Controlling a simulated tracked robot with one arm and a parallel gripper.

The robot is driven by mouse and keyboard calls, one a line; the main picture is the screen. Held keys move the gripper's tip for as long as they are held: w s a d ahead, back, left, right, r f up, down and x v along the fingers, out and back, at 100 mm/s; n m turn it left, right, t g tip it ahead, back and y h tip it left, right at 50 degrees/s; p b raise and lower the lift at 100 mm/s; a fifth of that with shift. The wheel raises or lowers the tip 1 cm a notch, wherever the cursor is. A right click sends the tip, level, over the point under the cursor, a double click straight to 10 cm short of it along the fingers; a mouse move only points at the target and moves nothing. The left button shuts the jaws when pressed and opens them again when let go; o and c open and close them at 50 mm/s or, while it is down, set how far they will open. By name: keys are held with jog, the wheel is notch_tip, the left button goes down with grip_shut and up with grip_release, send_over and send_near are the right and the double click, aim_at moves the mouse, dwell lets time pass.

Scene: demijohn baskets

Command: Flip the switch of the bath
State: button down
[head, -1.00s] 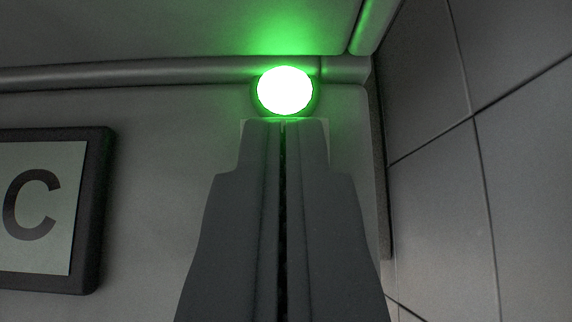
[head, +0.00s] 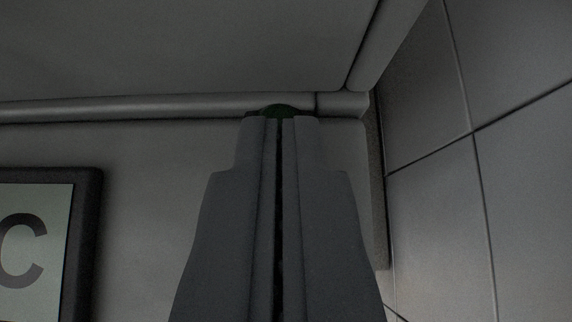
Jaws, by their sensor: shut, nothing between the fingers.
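My gripper (head: 280,125) is in the middle of the head view, its two grey fingers shut together with nothing between them, pointing at the upper part of a grey panel (head: 170,180). Just beyond the fingertips a round lamp (head: 279,110) shows only its dark green top; it is unlit, and the fingertips hide the rest of it. The switch itself is not visible; the fingers cover the area below the lamp. I cannot tell whether the fingertips touch anything.
A dark-framed sign with the letter C (head: 28,245) is on the panel at the left. A grey rounded rail (head: 150,107) runs along the panel's top edge. A tiled wall (head: 440,200) stands close on the right.

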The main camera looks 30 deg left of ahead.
jog(key=shift+r, duration=0.1)
jog(key=shift+r, duration=0.25)
notch_tip(320, 180, up, 4)
jog(key=shift+w+r+p, duration=0.1)
jog(key=shift+w+p, duration=0.05)
jog(key=shift+p, duration=0.2)
jog(key=r+p+v, duration=0.1)
jog(key=v, duration=0.8)
jog(key=shift+w+a+r, duration=0.2)
jog(key=shift+w+a, duration=0.2)
jog(key=shift+w, duration=0.05)
jog(key=s+r+m+t+h, duration=0.2)
jog(key=s+r, duration=0.5)
jog(key=r, duration=0.5)
jog(key=s+a+r+m+t+h, duration=0.1)
jog(key=s+r+m+t+h, duration=0.1)
jog(key=s+r, duration=0.5)
jog(key=s+r+m+t+h, duration=0.2)
jog(key=s+r, duration=0.5)
jog(key=r, duration=1)
jog(key=shift+s+a+m+t, duration=0.2)
jog(key=shift+a+m+t, duration=0.2)
jog(key=shift+m+t, duration=0.15)
